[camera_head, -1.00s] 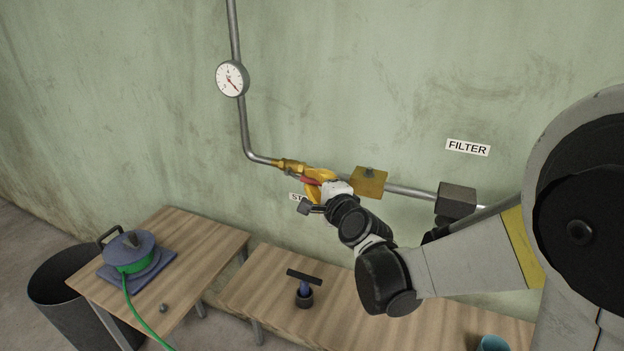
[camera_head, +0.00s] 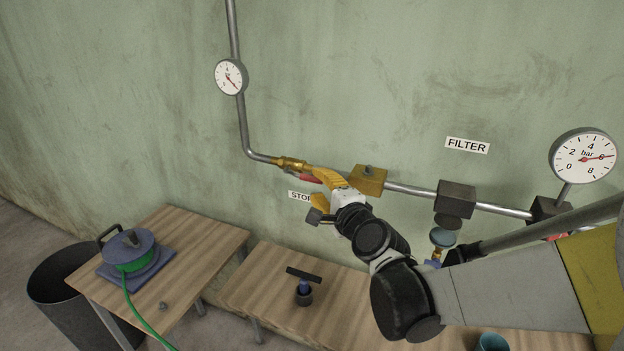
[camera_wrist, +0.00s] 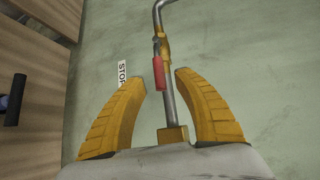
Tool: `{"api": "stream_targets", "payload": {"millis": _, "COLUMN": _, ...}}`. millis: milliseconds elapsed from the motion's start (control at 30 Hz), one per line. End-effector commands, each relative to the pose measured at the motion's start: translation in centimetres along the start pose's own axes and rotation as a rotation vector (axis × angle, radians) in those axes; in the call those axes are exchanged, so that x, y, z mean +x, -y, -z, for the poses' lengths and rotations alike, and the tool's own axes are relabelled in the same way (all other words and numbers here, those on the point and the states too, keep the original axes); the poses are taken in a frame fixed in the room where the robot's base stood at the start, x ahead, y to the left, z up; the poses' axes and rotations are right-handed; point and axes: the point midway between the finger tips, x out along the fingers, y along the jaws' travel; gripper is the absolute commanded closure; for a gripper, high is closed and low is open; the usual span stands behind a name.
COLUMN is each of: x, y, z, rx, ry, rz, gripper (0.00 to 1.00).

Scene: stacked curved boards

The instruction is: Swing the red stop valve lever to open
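The red stop valve lever (camera_wrist: 159,72) lies along the pipe beside the brass valve body (camera_wrist: 165,47) in the wrist view. In the head view a bit of the red lever (camera_head: 311,179) shows by the brass valve (camera_head: 288,163), partly covered by my gripper. My gripper (camera_wrist: 161,82) is open, its two yellow fingers apart. The lever's end lies between the fingertips in the picture, and no finger is seen pressing on it. In the head view my gripper (camera_head: 319,186) is just in front of the pipe. The STOP label (camera_wrist: 123,74) is partly hidden.
A yellow block (camera_head: 369,182) sits on the pipe right of the valve. The dark filter block (camera_head: 455,197) and a large bar gauge (camera_head: 584,156) are farther right. A small gauge (camera_head: 231,77) is upper left.

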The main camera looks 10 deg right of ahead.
Motion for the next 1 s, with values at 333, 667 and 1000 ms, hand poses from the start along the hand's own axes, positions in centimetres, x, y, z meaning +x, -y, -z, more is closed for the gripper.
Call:
{"api": "stream_targets", "payload": {"millis": 333, "x": -6.1, "y": 0.0, "z": 0.0, "rx": 0.0, "ry": -0.001, "rz": 0.001, "gripper": 0.62}}
{"api": "stream_targets", "payload": {"millis": 667, "x": -7.0, "y": 0.0, "z": 0.0, "rx": 0.001, "ry": 0.0, "rz": 0.001, "gripper": 0.62}}
{"api": "stream_targets", "payload": {"millis": 1000, "x": -9.0, "y": -1.8, "z": -1.3, "rx": -0.292, "ry": 0.056, "rz": -0.119, "gripper": 0.62}}
